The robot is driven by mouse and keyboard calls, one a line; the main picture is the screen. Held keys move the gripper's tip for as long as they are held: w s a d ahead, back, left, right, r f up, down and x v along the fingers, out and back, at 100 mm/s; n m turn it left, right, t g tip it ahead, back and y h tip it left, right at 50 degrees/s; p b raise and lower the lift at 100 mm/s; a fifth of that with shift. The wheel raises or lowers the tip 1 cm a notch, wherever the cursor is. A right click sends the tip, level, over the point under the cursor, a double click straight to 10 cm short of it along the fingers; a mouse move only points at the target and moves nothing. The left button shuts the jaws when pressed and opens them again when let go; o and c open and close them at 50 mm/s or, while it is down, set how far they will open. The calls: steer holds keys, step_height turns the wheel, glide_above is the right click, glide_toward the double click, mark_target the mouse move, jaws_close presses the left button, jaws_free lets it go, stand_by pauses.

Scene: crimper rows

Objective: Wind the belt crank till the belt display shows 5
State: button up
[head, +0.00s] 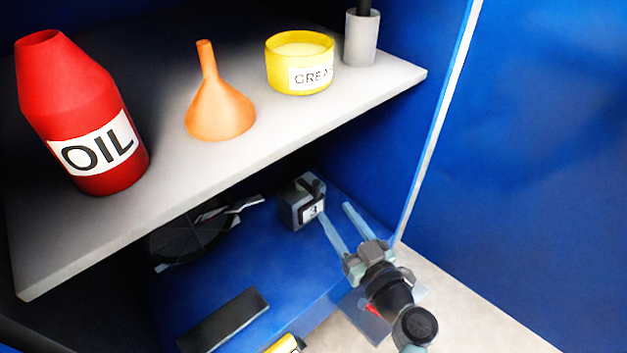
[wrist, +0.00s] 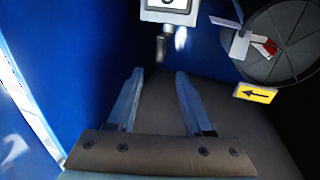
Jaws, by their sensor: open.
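A grey box (head: 291,207) stands on the blue lower deck under the shelf. The display (head: 311,211) on its front appears to read 3. A dark crank handle (head: 314,186) sticks out at its top; it also shows in the wrist view (wrist: 162,47), partly blurred. The display's pale plate shows at the top edge of the wrist view (wrist: 170,10), its digit unreadable there. My gripper (head: 335,211) is open and empty, just right of the box, its fingers pointing towards it. In the wrist view, the handle lies beyond the fingertips (wrist: 156,74), apart from them.
A dark disc (head: 188,232) lies left of the box, with a yellow arrow plate (wrist: 255,94) near it. A grey shelf (head: 165,185) overhangs, carrying a red oil bottle (head: 75,105), orange funnel (head: 220,108), yellow grease tub (head: 300,62) and grey cup (head: 361,40). A blue wall stands right.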

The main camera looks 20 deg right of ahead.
mark_target(319, 187)
steer(key=w, duration=0.3)
steer(key=w+b, duration=0.1)
steer(key=w, duration=0.2)
steer(key=w+a+b, duration=0.1)
steer(key=w, duration=0.3)
steer(key=shift+d, duration=0.1)
jaws_close()
